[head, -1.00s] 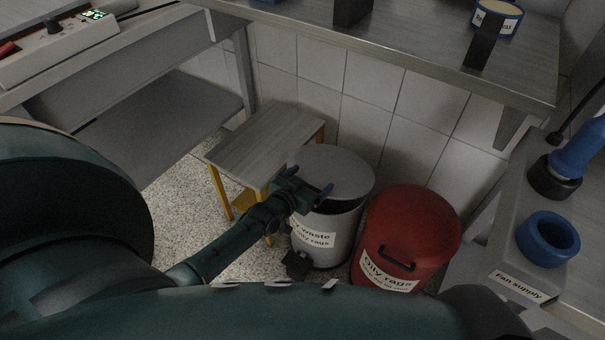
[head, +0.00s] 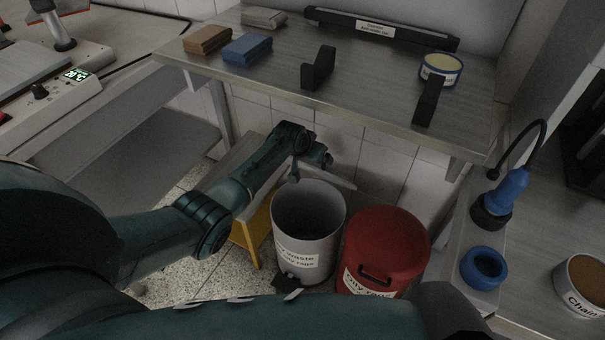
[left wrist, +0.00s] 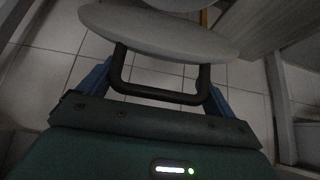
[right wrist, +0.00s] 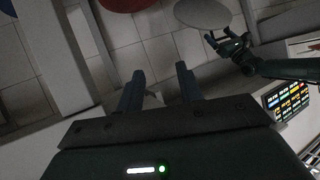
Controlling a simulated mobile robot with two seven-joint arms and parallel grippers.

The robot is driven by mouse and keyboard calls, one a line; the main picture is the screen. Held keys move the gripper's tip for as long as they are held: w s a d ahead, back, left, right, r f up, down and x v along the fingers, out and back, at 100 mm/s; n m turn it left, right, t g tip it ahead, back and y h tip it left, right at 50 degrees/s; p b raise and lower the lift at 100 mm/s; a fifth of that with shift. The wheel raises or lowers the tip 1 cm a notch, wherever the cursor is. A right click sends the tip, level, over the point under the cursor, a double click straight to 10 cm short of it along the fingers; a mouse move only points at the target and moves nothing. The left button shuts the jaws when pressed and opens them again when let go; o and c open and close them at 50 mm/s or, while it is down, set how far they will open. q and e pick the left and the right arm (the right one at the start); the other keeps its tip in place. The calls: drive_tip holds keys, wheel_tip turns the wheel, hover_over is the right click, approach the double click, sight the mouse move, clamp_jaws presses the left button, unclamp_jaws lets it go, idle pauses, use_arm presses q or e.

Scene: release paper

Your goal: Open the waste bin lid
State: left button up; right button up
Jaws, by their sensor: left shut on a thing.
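The grey waste bin (head: 308,246) stands on the floor with its mouth uncovered and its dark inside showing. Its round grey lid (head: 327,174) is raised and tilted behind the mouth, seen nearly edge-on. In the left wrist view the lid (left wrist: 160,34) spans the top, with a black U-shaped handle (left wrist: 160,94) between my fingers. My left gripper (left wrist: 160,82) is shut on this handle; in the head view the gripper (head: 308,160) is above the bin's rear rim, its fingers partly hidden. My right gripper (right wrist: 160,88) is open and empty, away from the bin.
A red oily rags bin (head: 385,250) stands close to the right of the grey bin. A low wooden-topped stool (head: 246,150) with yellow legs is to the left. The workbench (head: 385,95) overhangs behind.

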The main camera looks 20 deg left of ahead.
use_arm(q)
drive_tip(key=shift+w+a+r+b, duration=0.1)
drive_tip(key=shift+w+b, duration=0.2)
drive_tip(key=shift+w, duration=0.2)
drive_tip(key=shift+w+a+r+b, duration=0.1)
drive_tip(key=shift+w+b, duration=0.2)
drive_tip(key=shift+w, duration=0.15)
drive_tip(key=w+r+b, duration=0.2)
drive_tip(key=w+b, duration=0.6)
drive_tip(key=b, duration=0.4)
drive_tip(key=shift+d, duration=0.35)
use_arm(e)
drive_tip(key=shift+s+d+f+n+t, duration=0.1)
drive_tip(key=shift+f+n+t, duration=0.4)
drive_tip(key=shift+f, duration=0.95)
drive_tip(key=shift+f+n+t, duration=0.4)
drive_tip(key=shift+f+n, duration=0.2)
drive_tip(key=shift+f, duration=0.85)
use_arm(q)
drive_tip(key=shift+s+r, duration=0.1)
drive_tip(key=o, duration=1.1)
drive_tip(key=shift+d, duration=0.1)
